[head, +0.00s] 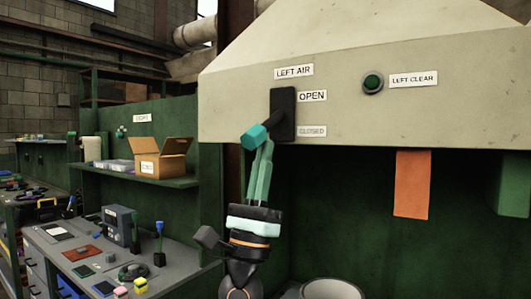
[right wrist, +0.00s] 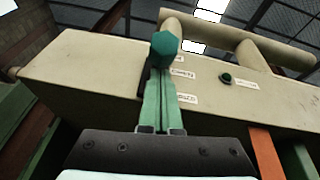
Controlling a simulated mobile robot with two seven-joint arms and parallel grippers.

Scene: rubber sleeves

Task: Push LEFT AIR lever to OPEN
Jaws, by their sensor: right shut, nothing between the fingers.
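The LEFT AIR lever has a black plate (head: 283,102) on the beige hood and a dark handle ending in a teal knob (head: 254,137). The handle slants down and left, with the knob about level with the CLOSED label (head: 312,131); the OPEN label (head: 312,96) is above. My right gripper (head: 267,143) is shut and empty, its green fingers pointing up, with the tips right at the knob. In the right wrist view the knob (right wrist: 166,45) is just beyond the fingertips (right wrist: 160,70); I cannot tell whether they touch. My left gripper is not in view.
The beige hood (head: 370,90) carries a LEFT CLEAR button (head: 373,83) to the right. An orange strip (head: 412,185) hangs below its edge. A cardboard box (head: 162,160) sits on the green shelf at left, above a cluttered workbench (head: 60,245).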

